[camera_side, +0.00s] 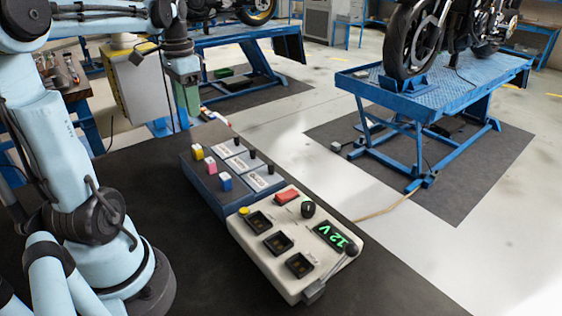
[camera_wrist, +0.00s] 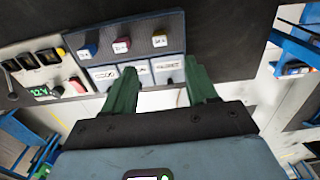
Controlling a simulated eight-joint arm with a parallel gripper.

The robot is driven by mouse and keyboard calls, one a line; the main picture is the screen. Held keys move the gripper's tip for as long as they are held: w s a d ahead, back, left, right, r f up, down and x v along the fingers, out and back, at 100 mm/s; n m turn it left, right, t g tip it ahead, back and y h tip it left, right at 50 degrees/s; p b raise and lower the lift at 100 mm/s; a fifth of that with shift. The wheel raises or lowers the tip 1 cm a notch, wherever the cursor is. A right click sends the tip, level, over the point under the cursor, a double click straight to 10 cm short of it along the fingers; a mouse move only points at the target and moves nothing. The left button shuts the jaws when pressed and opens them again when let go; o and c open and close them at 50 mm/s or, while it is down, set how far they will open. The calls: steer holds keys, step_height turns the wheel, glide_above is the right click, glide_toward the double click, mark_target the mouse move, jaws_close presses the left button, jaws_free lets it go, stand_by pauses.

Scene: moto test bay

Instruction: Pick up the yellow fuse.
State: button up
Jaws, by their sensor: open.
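The yellow fuse (camera_side: 197,152) stands upright at the far left end of a row on the blue-grey fuse box (camera_side: 203,186). In the wrist view the yellow fuse (camera_wrist: 159,40) is the rightmost of the row, ahead of the fingertips and between them sideways. A pink fuse (camera_side: 210,165) and a blue fuse (camera_side: 225,181) stand in the same row. My gripper (camera_side: 187,114) hangs with its green fingers above the far end of the box, apart from the yellow fuse. In the wrist view my gripper (camera_wrist: 161,70) is open and empty.
A white test panel (camera_side: 270,262) with dark sockets, a yellow button (camera_side: 244,210), a red switch (camera_side: 287,196), a lever and a green "12 V" display adjoins the box. Black knobs and white labels line the box. Dark bench top (camera_side: 150,178) is clear beside it.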

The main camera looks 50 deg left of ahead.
glide_above(194, 147)
steer(key=f, duration=0.6)
steer(key=shift+w+d+f, duration=0.1)
steer(key=shift+w, duration=0.1)
steer(key=shift+s+f, duration=0.2)
steer(key=shift+f, duration=2.55)
jaws_close()
steer(key=shift+r, duration=0.15)
